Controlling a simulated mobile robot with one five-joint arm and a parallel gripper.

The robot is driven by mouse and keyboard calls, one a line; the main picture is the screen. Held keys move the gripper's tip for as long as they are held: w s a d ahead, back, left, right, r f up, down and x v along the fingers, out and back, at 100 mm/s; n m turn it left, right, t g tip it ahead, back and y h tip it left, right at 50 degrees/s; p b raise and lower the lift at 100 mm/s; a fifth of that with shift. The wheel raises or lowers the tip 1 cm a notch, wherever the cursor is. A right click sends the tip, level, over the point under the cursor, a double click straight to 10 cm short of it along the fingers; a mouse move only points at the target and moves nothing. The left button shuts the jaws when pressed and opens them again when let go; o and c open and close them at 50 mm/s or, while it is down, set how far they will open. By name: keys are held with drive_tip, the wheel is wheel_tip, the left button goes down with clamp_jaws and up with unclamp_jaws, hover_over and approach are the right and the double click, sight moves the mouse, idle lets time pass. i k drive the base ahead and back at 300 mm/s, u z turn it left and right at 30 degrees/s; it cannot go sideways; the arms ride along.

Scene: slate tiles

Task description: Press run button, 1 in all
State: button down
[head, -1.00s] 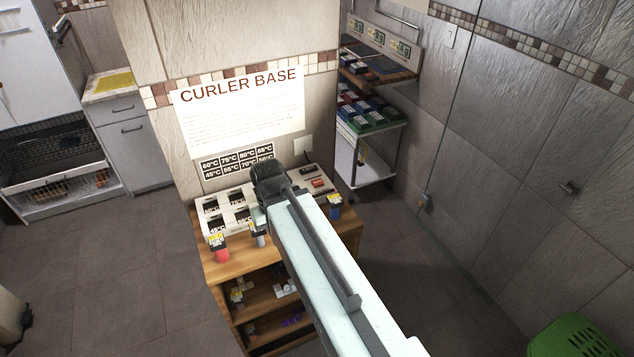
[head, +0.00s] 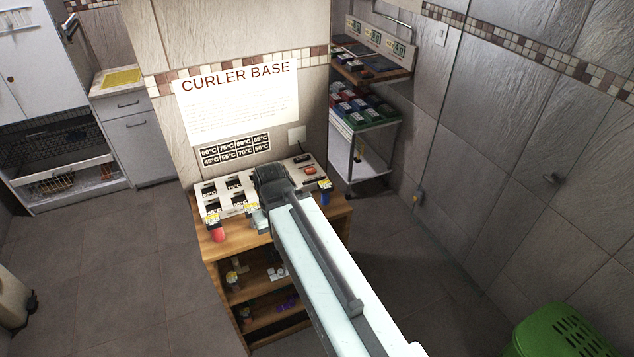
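A small red-orange button (head: 309,171) sits on the white panel (head: 296,166) at the right of the wooden stand's top; I cannot read a label on it, so I cannot tell if it is the run button. My gripper (head: 268,182) is at the far end of my pale arm, over the middle of the stand top, left of the red button and apart from it in the picture. Its fingers are hidden behind its dark housing, so open or shut does not show. The arm covers part of the stand.
A white slotted board (head: 212,194) lies at the left of the wooden stand (head: 215,243). Red (head: 217,233) and blue (head: 325,197) items are at its front edge. A "CURLER BASE" poster (head: 238,115) hangs behind. A trolley (head: 343,155) stands right, a green basket (head: 562,335) lower right. Floor left is clear.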

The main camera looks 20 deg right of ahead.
sight(310, 169)
drive_tip(key=k, duration=1)
drive_tip(key=u, duration=0.35)
drive_tip(key=i, duration=0.75)
drive_tip(key=u, duration=0.55)
drive_tip(key=i, duration=1.35)
drive_tip(key=z, duration=0.3)
